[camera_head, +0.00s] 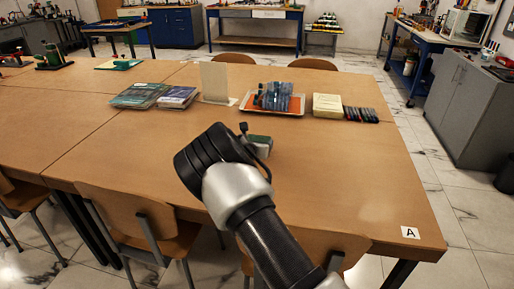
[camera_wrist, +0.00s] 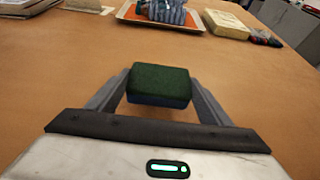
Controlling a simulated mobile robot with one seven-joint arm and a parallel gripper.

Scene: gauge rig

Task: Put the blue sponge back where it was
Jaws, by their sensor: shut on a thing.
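The sponge (camera_wrist: 160,84), blue with a dark green top, is between the two fingers of my gripper (camera_wrist: 159,92) in the wrist view. The fingers are shut on its left and right sides, and its blue lower part shows only as a thin band. In the head view my gripper (camera_head: 258,146) is over the near middle of the wooden table (camera_head: 350,185), largely hidden by my wrist. I cannot tell whether the sponge touches the table or is held just above it.
An orange-and-white tray (camera_head: 272,112) holding a bundle of bluish items stands beyond my gripper. Right of it are a pale yellow box (camera_head: 327,105) and a row of markers (camera_head: 361,114). Left are an upright beige board (camera_head: 214,82) and booklets (camera_head: 140,95). The table's right side is clear.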

